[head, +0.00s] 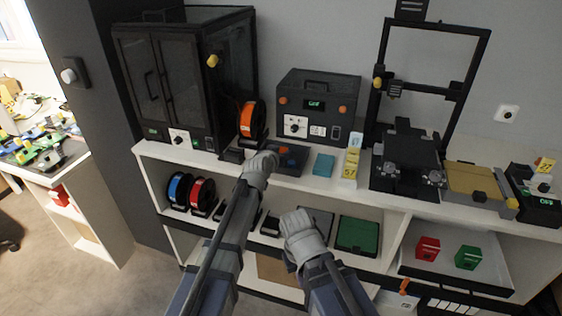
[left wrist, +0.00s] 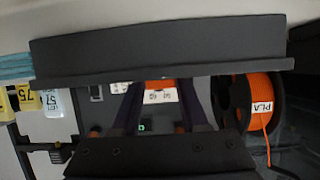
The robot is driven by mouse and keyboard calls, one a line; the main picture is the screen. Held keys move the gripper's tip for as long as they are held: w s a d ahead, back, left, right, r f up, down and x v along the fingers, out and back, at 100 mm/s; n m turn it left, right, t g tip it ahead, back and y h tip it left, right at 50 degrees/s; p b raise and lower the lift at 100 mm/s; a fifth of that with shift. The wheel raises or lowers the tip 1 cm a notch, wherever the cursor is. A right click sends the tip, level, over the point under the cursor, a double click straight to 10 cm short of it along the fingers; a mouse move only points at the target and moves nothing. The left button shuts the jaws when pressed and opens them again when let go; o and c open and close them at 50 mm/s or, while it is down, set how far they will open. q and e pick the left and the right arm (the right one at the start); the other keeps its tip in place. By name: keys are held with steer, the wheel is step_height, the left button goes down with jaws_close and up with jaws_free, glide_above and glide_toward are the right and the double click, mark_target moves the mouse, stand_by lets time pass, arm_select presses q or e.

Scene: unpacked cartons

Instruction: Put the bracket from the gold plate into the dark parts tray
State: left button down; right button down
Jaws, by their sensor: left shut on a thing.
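My left gripper (head: 265,160) is at the left end of the dark parts tray (head: 290,171) on the shelf top. In the left wrist view it is shut on an orange piece with a white face (left wrist: 158,93), which I take for the bracket; its shape is partly hidden. In that view a long dark wall, apparently the tray (left wrist: 160,50), crosses just beyond the fingers. Orange and blue parts show at the tray in the head view. The gold plate (head: 470,178) lies at the right, with a small black block at its front edge. My right gripper (head: 300,222) is low before the shelf; its fingers are unclear.
An orange spool (head: 250,120) stands left of the tray, also in the left wrist view (left wrist: 262,105). A black control box (head: 318,105) stands behind. A teal block (head: 324,164) and yellow number cards (head: 350,171) are to the right, then a printer frame (head: 405,160).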

arm_select(q)
steer(key=shift+f, duration=0.75)
arm_select(e)
steer(key=shift+f, duration=0.7)
arm_select(q)
steer(key=shift+f+b, duration=0.2)
steer(key=shift+b, duration=0.25)
steer(key=shift+c, duration=2.1)
jaws_free()
arm_select(e)
steer(key=shift+f, duration=0.15)
arm_select(q)
steer(key=shift+r, duration=0.2)
